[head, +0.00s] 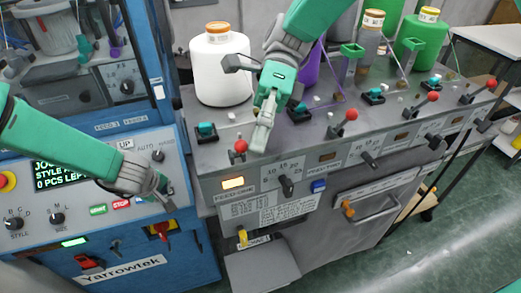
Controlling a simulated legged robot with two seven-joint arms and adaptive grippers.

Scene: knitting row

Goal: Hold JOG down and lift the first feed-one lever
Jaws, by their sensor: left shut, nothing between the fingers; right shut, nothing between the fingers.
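My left gripper (165,194) is shut at the right side of the blue machine's control panel, over the row with the green button (98,210) and the red STOP button (121,204). It covers the spot to the right of STOP, so no JOG button shows and I cannot tell if one is pressed. The first red-knobbed lever (240,146) stands at the left end of the grey feeder bench, above a FEED ONE label. My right gripper (262,136) is shut and pointing down just right of its knob. I cannot tell whether they touch.
A lit amber window (233,183) is below the lever. A white yarn cone (220,70) stands behind it. More red-knobbed levers (351,114) line the bench to the right. A red switch (164,230) on a yellow plate is below my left gripper.

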